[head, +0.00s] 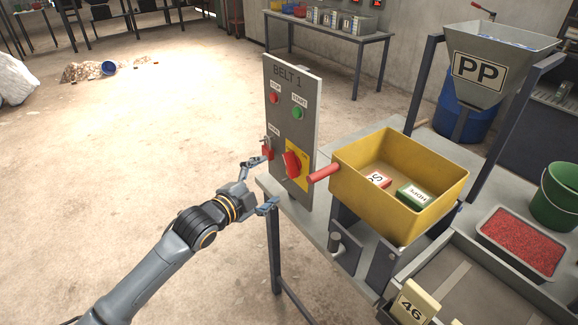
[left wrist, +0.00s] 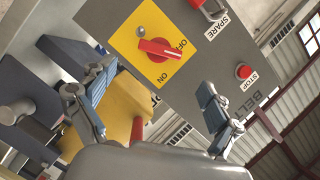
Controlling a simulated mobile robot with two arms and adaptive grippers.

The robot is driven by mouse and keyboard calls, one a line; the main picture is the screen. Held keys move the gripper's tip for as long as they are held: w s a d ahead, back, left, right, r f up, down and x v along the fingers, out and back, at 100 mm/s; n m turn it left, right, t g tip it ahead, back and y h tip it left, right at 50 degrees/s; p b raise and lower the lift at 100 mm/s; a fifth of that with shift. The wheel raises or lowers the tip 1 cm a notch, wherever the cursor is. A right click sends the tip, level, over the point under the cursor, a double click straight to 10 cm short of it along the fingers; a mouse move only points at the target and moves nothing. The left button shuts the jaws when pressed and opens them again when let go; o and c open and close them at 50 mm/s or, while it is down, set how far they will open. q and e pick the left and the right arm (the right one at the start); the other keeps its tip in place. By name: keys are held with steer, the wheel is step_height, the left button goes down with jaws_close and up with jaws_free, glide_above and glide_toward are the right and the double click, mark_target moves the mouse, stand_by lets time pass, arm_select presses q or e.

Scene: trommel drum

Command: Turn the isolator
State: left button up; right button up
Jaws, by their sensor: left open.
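The isolator is a red rotary knob (head: 291,163) on a yellow plate, low on the grey BELT 1 control panel (head: 283,120). In the left wrist view the red knob (left wrist: 158,49) lies roughly crosswise, with OFF printed above its right end and ON below it. I cannot tell exactly which mark it points to. My left gripper (head: 262,183) is open and empty, in front of and left of the panel's lower part. In the wrist view its spread fingers (left wrist: 155,82) sit apart from the knob, below it in the picture. My right gripper is not in view.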

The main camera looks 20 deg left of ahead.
mark_target(288, 167)
arm_select(q)
steer(key=p+x, duration=0.1)
steer(key=x, duration=0.6)
steer(key=shift+w+d+r, duration=0.1)
steer(key=shift+w, duration=0.2)
steer(key=shift+w+d, duration=0.2)
steer(key=shift+w, duration=0.25)
steer(key=shift+w+f, duration=0.1)
steer(key=shift+f, duration=0.1)
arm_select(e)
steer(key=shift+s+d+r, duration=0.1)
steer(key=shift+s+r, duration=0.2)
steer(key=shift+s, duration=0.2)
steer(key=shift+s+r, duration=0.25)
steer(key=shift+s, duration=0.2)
arm_select(q)
steer(key=shift+c, duration=0.2)
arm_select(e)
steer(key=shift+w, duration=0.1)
arm_select(q)
steer(key=c, duration=1.1)
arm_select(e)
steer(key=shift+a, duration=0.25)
